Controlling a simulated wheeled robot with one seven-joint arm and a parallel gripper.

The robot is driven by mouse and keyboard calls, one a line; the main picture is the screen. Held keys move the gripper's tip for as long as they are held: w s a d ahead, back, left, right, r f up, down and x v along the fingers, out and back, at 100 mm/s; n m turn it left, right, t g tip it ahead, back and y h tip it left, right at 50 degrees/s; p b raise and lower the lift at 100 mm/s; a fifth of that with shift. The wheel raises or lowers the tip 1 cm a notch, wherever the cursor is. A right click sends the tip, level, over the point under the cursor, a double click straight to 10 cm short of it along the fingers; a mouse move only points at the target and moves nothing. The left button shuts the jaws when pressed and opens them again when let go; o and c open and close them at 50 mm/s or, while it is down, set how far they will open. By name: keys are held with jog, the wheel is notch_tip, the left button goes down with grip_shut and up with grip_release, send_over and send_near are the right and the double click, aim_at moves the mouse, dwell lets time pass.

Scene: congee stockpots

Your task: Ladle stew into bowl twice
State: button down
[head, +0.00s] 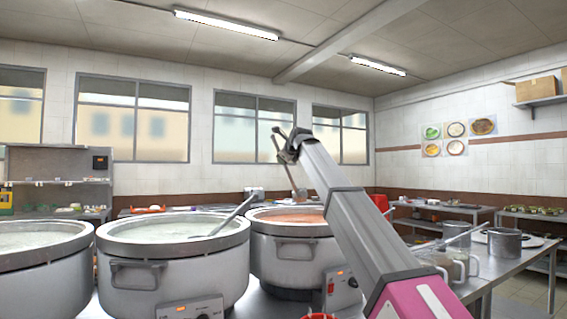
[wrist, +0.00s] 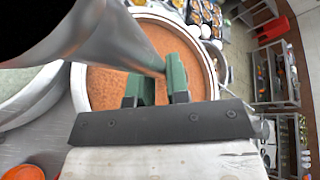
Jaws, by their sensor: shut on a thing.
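My gripper (head: 290,152) is shut on a steel ladle (head: 297,182), high over the pot of orange-red stew (head: 290,250). The ladle's shaft slants down from the jaws towards the pot; I cannot tell whether its lower end touches the stew. In the wrist view, the green fingers (wrist: 157,85) close around the ladle (wrist: 110,45), whose wide metal part with a dark patch fills the upper left. The stew (wrist: 125,78) lies below. A red-orange bowl (wrist: 22,172) shows at the lower left corner, and its rim shows at the bottom of the head view (head: 318,316).
Pots of pale congee stand left (head: 40,270) and centre (head: 170,268); the centre one holds another ladle (head: 232,215). A steel counter at right carries a metal pot (head: 504,242) and mugs (head: 466,266). Shelves line the right side in the wrist view.

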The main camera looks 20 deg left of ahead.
jog(key=shift+n+t+y, duration=0.4)
jog(key=shift+n+t, duration=0.5)
jog(key=shift+t, duration=0.2)
